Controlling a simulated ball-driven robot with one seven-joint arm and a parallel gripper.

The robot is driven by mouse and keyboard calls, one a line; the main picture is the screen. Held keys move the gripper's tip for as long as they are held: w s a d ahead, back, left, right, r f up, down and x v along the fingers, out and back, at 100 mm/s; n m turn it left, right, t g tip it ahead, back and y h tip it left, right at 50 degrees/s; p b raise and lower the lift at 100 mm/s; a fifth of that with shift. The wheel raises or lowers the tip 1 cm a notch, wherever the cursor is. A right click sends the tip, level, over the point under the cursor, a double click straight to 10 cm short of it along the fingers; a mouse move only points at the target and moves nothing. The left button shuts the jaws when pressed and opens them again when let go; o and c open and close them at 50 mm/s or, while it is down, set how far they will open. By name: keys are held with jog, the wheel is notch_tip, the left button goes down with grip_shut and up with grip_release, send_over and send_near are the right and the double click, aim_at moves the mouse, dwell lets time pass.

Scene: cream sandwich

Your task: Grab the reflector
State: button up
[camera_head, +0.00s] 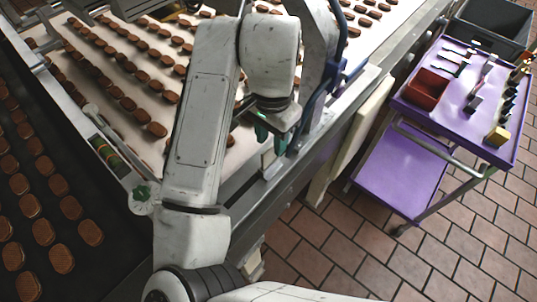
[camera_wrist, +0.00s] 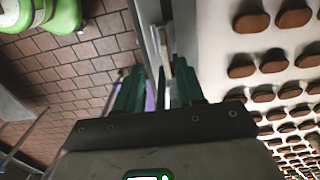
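My gripper (camera_head: 272,138) is at the conveyor's near side edge, its green fingers partly hidden by my arm in the head view. In the wrist view my gripper (camera_wrist: 159,67) has its two green fingers apart, with a clear gap between them. A small pale upright piece (camera_head: 270,165) stands on the conveyor's side rail just below the fingers; it may be the reflector. A pale narrow piece (camera_wrist: 164,45) also shows beyond and between the fingertips in the wrist view. I cannot tell whether the fingers touch it.
The white conveyor (camera_head: 245,150) carries rows of brown biscuits; a dark belt (camera_head: 100,262) with more lies at left. A purple trolley (camera_head: 455,112) with a red bin (camera_head: 427,89) and small items stands at right. Tiled floor (camera_head: 340,250) is free between.

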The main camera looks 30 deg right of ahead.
aim_at(269, 147)
jog(key=shift+w+f+p, duration=0.2)
jog(key=shift+f+p, duration=0.1)
jog(key=shift+f, duration=1.3)
jog(key=shift+w+f+p, duration=0.2)
jog(key=shift+f+p, duration=0.05)
jog(key=shift+f, duration=1.3)
jog(key=shift+c, duration=0.4)
grip_shut()
